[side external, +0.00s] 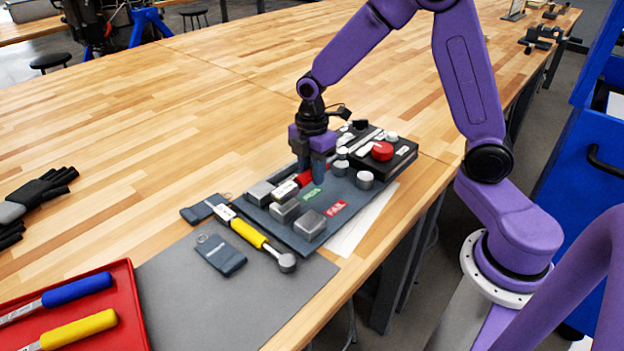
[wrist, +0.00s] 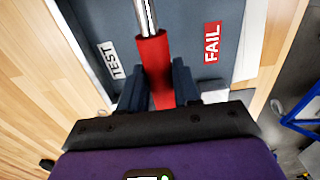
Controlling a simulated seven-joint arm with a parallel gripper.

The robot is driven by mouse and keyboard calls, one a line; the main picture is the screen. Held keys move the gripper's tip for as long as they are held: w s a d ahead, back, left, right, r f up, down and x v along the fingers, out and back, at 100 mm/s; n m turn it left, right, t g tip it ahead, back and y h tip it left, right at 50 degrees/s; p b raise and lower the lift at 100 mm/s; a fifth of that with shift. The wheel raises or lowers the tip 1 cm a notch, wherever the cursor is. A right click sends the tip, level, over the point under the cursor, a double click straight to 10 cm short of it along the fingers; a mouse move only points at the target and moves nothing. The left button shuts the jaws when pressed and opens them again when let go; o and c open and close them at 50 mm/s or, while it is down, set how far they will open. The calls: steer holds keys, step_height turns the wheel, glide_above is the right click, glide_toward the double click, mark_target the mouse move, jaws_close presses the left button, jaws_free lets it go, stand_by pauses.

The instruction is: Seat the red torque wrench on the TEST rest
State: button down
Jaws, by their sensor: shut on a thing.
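The red torque wrench (wrist: 152,62) has a red handle and a silver shaft; it also shows in the side view (side external: 305,179), partly hidden by my gripper. My gripper (wrist: 158,88) is shut on the red handle, and in the side view it points down over the dark fixture board (side external: 285,228). The wrist view shows the white TEST label (wrist: 111,60) left of the wrench and the red FAIL label (wrist: 212,42) right of it. A green label (side external: 312,194) lies near the gripper. Whether the wrench touches a rest cannot be told.
Grey blocks (side external: 311,224) and round posts (side external: 365,180) stand on the board. A black box with a red button (side external: 382,151) is behind. A yellow-handled wrench (side external: 249,233) lies left of the board. A red tray (side external: 128,290) holds tools.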

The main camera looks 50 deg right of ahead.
steer(key=shift+r, duration=0.65)
steer(key=w+r, duration=0.4)
steer(key=w, duration=0.3)
steer(key=shift+w+f, duration=0.15)
steer(key=shift+f, duration=2.2)
steer(key=shift+f, duration=1.05)
